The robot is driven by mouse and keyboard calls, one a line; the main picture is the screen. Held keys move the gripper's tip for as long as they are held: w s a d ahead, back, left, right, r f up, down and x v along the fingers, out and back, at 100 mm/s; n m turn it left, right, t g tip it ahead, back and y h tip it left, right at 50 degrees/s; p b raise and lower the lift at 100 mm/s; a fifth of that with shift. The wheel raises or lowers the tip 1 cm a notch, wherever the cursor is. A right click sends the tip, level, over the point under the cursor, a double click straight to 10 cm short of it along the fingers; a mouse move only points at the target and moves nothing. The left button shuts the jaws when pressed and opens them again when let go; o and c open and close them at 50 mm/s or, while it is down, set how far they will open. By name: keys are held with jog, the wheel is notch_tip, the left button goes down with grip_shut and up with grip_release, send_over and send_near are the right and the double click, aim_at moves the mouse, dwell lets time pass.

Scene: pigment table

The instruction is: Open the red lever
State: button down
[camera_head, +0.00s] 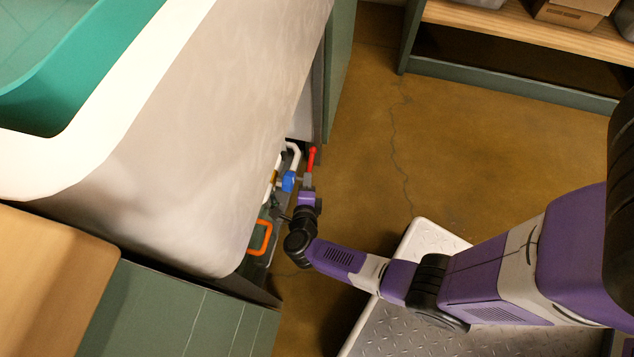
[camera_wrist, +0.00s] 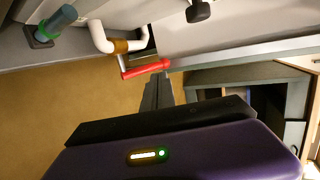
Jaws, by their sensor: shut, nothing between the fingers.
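The red lever (camera_head: 312,158) sits on white pipework under the counter, just beyond the end of my arm in the head view. In the wrist view the red lever (camera_wrist: 146,69) lies roughly sideways, tilted up to the right, beside a white pipe bend (camera_wrist: 103,38) with a brass-coloured collar. My gripper (camera_wrist: 158,84) is shut and empty, its fingertips just below the lever in the picture. I cannot tell whether they touch it. In the head view the fingertips are too small to make out clearly at the arm's end.
A green cabinet panel (camera_head: 340,70) stands beyond the lever. A metal tread plate (camera_head: 432,240) lies below my arm. Brown floor (camera_head: 440,150) is open to the right.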

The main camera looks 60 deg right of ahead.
jog(key=p+v, duration=0.4)
jog(key=v, duration=0.6)
jog(key=s+a+r+n+t+y, duration=0.1)
jog(key=s+r+n+t, duration=0.1)
jog(key=r, duration=0.5)
jog(key=s+a+r+n+t+y, duration=0.1)
jog(key=s+r+n+t+y, duration=0.1)
jog(key=r+n+t, duration=0.3)
jog(key=shift+s+a+r+n, duration=0.2)
jog(key=shift+s+r+n, duration=0.55)
jog(key=shift+r+n, duration=0.35)
jog(key=shift+f, duration=0.2)
